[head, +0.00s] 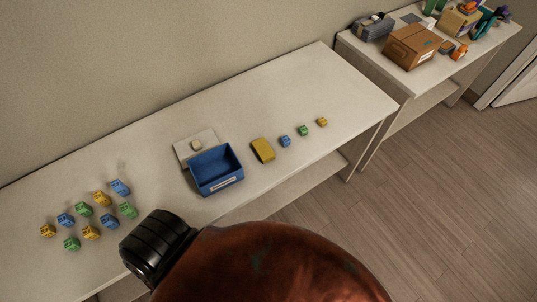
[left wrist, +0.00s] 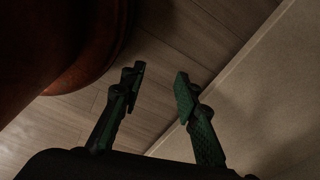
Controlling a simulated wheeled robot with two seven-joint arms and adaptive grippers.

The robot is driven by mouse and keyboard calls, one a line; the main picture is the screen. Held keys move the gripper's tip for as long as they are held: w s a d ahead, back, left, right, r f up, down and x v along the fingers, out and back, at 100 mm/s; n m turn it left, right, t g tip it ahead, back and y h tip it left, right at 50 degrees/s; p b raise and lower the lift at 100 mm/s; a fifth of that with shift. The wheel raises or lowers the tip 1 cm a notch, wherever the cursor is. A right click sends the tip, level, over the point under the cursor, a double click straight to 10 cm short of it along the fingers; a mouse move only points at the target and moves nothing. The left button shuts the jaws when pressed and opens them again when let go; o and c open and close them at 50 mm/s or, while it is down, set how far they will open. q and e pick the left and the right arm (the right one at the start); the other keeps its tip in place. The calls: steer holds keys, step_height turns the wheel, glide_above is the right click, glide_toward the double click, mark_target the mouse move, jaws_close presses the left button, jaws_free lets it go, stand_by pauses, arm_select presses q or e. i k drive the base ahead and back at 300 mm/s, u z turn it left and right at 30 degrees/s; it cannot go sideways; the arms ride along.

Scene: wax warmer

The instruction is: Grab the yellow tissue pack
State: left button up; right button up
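A yellow block-shaped pack (head: 263,150), which looks like the tissue pack, lies on the near table (head: 310,85), just right of a blue open bin (head: 217,182). It appears apart from the bin and nothing covers it. My left gripper (left wrist: 160,75) shows in the left wrist view with its two fingers spread and nothing between them. It is over the wooden floor beside a pale table edge, away from the pack. Neither gripper shows in the head view. The right gripper is in no view.
A pale flat piece with a small cream block (head: 196,146) is behind the bin. Small blue, green and yellow blocks stand right of the pack; several more (head: 102,198) are at left. A second table holds a cardboard box (head: 411,48). The near table's far right is clear.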

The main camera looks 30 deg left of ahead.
mark_target(261, 147)
steer(key=k, duration=1.2)
steer(key=u, duration=1.65)
steer(key=i, duration=0.5)
steer(key=u, duration=0.05)
